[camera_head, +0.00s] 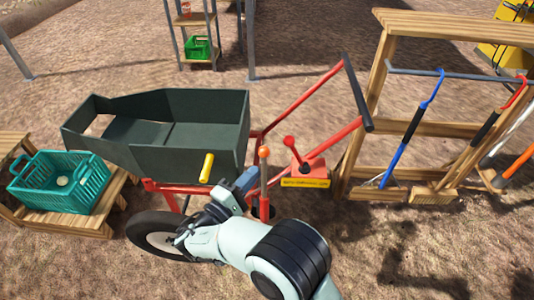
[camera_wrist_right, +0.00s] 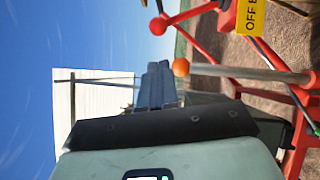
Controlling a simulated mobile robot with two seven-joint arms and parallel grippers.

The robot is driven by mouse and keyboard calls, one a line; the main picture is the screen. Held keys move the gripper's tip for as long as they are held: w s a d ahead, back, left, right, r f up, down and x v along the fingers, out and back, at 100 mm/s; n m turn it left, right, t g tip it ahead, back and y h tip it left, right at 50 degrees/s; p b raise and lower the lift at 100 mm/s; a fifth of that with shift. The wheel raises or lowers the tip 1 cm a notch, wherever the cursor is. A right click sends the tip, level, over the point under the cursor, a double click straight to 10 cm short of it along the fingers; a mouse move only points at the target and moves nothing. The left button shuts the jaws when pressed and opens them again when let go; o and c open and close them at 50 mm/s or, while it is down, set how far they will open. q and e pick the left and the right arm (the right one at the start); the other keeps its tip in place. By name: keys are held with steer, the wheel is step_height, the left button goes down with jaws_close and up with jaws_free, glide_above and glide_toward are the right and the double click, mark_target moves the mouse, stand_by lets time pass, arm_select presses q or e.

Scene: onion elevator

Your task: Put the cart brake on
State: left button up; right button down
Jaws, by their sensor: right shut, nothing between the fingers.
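The cart has a dark green tub (camera_head: 190,135), a red frame and a black wheel (camera_head: 150,236). A grey lever with an orange ball knob (camera_head: 264,152) stands nearly upright at its side; the knob also shows in the wrist view (camera_wrist_right: 181,66). Just right of it, a red lever with a red ball knob (camera_head: 288,142) leans left from a red housing with a yellow label (camera_head: 305,183). My right gripper (camera_head: 245,181) is shut and empty, just left of the orange-knobbed lever. My left gripper is out of view.
A yellow handle (camera_head: 207,167) sticks out of the tub's side. A teal crate (camera_head: 58,182) stands on a wooden bench at left. A wooden tool rack (camera_head: 360,120) with long-handled tools stands at right. The ground at front right is clear.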

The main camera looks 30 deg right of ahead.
steer(key=shift+d, duration=0.1)
arm_select(q)
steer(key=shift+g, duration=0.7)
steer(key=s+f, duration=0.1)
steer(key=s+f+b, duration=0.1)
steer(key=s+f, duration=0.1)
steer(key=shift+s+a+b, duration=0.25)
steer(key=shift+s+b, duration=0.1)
steer(key=shift+b, duration=0.05)
arm_select(e)
steer(key=x, duration=1)
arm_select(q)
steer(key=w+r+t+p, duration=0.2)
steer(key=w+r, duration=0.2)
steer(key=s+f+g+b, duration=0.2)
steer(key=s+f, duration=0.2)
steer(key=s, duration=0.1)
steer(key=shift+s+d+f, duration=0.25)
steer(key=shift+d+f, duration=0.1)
arm_select(e)
steer(key=s+d+r+m+g+y, duration=0.1)
steer(key=s+d+r+m+y, duration=0.2)
steer(key=d, duration=0.7)
steer(key=shift+s+d+m+y, duration=0.15)
steer(key=shift+s+m+y, duration=0.85)
steer(key=shift+s+m, duration=0.85)
steer(key=shift+w+r+m, duration=0.1)
steer(key=shift+w+m, duration=0.05)
steer(key=shift+m, duration=0.1)
